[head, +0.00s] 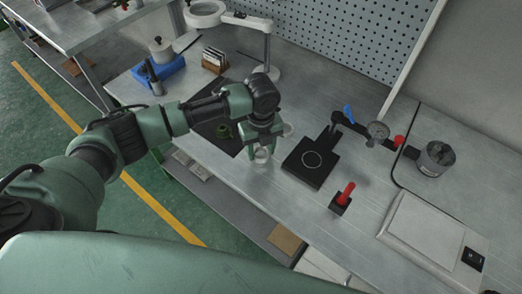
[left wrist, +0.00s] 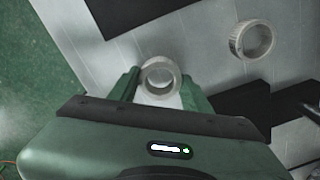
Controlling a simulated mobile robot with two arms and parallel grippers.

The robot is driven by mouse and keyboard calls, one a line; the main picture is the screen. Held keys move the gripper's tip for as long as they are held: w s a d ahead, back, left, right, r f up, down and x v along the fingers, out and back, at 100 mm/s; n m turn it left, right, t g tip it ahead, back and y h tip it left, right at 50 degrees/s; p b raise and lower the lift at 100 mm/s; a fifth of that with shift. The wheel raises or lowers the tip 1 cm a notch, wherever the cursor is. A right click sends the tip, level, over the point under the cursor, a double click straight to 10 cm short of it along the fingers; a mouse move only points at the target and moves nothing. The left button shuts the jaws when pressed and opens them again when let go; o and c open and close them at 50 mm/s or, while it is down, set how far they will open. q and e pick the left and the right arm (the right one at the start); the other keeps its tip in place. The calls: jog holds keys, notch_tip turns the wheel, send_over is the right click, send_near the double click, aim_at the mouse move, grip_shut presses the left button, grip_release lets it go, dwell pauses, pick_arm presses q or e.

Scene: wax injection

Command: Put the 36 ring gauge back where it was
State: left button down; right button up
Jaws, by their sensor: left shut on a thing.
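My left gripper (head: 262,150) points down over the bench, near its front edge. It is shut on a short, silvery metal ring gauge (head: 262,157). In the left wrist view this ring gauge (left wrist: 158,66) sits between the two fingertips (left wrist: 160,86). I cannot read a size on it, or tell whether it touches the bench. A second ring gauge (left wrist: 252,40) lies apart from the gripper on the bench, with faint marks on its side. In the head view this second ring (head: 288,129) is just right of the gripper. My right gripper is not in view.
A black plate fixture (head: 302,171) with a circle is to the right. Beyond are a red-handled tool (head: 346,193), a dial gauge (head: 378,130) and a metal pot (head: 435,158).

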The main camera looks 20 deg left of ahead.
pick_arm(q)
jog(key=shift+f, duration=0.65)
jog(key=shift+f, duration=0.2)
jog(key=c, duration=0.7)
grip_release()
jog(key=shift+o, duration=0.2)
jog(key=shift+r, duration=0.15)
notch_tip(320, 180, up, 12)
jog(key=b, duration=0.1)
jog(key=shift+b, duration=0.4)
